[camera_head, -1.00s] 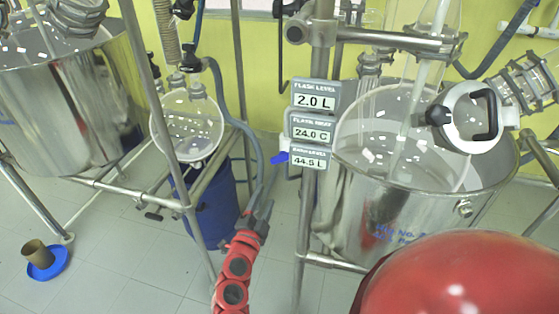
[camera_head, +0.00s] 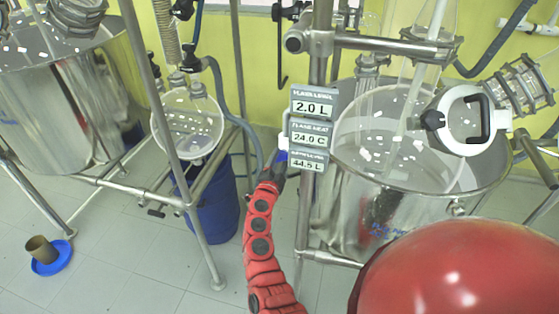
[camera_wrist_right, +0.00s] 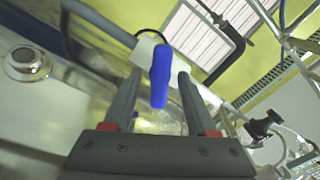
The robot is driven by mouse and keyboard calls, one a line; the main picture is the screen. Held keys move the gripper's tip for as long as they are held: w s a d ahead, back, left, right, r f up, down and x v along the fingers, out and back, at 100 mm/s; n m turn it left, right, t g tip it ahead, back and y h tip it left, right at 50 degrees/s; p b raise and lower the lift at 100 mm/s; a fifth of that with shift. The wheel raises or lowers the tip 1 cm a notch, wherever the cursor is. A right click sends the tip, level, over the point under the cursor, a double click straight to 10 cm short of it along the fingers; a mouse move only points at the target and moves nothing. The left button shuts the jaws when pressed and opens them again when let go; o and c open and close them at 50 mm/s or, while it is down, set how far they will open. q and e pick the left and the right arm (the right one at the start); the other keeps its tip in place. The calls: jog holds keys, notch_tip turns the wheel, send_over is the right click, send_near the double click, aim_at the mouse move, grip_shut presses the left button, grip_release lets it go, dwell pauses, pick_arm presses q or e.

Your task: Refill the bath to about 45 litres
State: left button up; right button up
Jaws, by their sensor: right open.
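The right steel bath (camera_head: 345,212) holds a clear glass vessel (camera_head: 375,125). Stacked signs on the post show flask level 2.0 L, 24.0 C and, on the lowest sign (camera_head: 308,161), 44.5 L. A blue valve lever (camera_head: 283,156) sits just left of the signs. My right gripper (camera_head: 277,168) is at the lever, its tips partly hard to make out in the head view. In the right wrist view the blue lever (camera_wrist_right: 160,76) stands between the two open fingers of my gripper (camera_wrist_right: 158,88), with space on both sides. My left gripper is not in view.
A steel frame post (camera_head: 305,210) stands close to my right arm. On the left are another steel bath (camera_head: 60,110), a round glass flask (camera_head: 190,125) above a blue drum (camera_head: 212,205), and a brown cup (camera_head: 41,248) on a blue dish. Bare floor lies between.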

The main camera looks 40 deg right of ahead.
grip_shut()
dwell(0.3)
jog(key=shift+f, duration=0.1)
jog(key=m+b, duration=0.2)
jog(key=m, duration=0.2)
jog(key=shift+f, duration=0.1)
jog(key=shift+m+b, duration=0.85)
jog(key=shift+m, duration=0.05)
grip_release()
jog(key=shift+r, duration=0.2)
